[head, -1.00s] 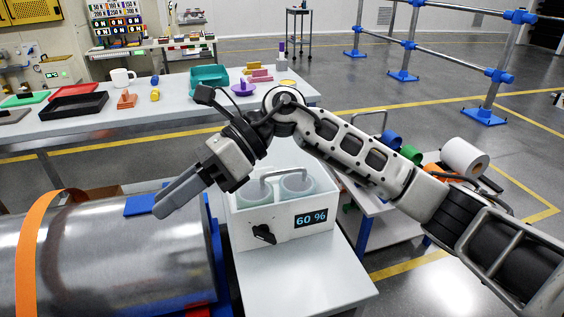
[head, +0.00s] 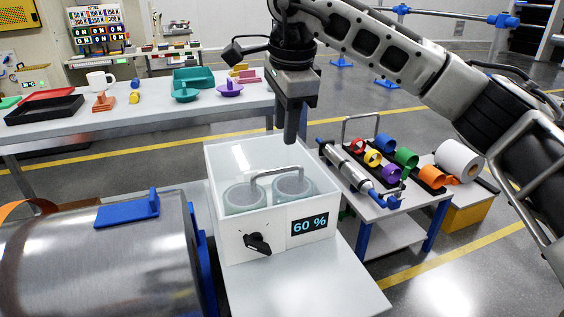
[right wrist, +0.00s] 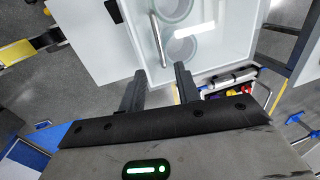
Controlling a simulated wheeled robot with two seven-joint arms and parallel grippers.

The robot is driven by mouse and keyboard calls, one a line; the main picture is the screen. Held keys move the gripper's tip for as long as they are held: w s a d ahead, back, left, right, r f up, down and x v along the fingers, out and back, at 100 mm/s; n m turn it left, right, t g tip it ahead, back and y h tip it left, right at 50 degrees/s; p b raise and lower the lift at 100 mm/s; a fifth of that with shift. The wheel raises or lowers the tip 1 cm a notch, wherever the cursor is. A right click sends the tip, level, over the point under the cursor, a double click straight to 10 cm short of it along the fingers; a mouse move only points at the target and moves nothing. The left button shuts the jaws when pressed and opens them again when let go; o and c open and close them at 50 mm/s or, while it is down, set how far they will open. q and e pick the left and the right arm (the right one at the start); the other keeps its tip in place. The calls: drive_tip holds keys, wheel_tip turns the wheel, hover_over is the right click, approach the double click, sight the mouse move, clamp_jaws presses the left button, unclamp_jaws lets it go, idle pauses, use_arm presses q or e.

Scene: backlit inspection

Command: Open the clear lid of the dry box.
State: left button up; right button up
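The dry box (head: 225,235) is a white case on a pale stand, with a black knob (head: 257,243) and a display (head: 309,224) reading 60 % on its front. Its clear lid (head: 240,155) appears closed, with a grey bar handle (head: 277,171) across it; two round pale containers show through. My right gripper (head: 290,135) points down, apart from the handle, above the box's back right part. In the right wrist view its two fingers (right wrist: 158,85) are spread and empty, with the handle (right wrist: 158,40) beyond them. My left gripper is not in view.
A metal drum (head: 90,260) with a blue block (head: 127,209) lies close left of the box. A cart (head: 395,215) with coloured rolls stands to the right. A long table (head: 150,120) with trays and a mug is behind. The stand's front (head: 300,290) is clear.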

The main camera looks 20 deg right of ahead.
sight(282, 170)
drive_tip(key=f, duration=0.2)
drive_tip(key=w+f, duration=0.1)
drive_tip(key=f, duration=0.5)
drive_tip(key=shift+w+f+b, duration=0.25)
drive_tip(key=shift+w+b, duration=0.1)
clamp_jaws()
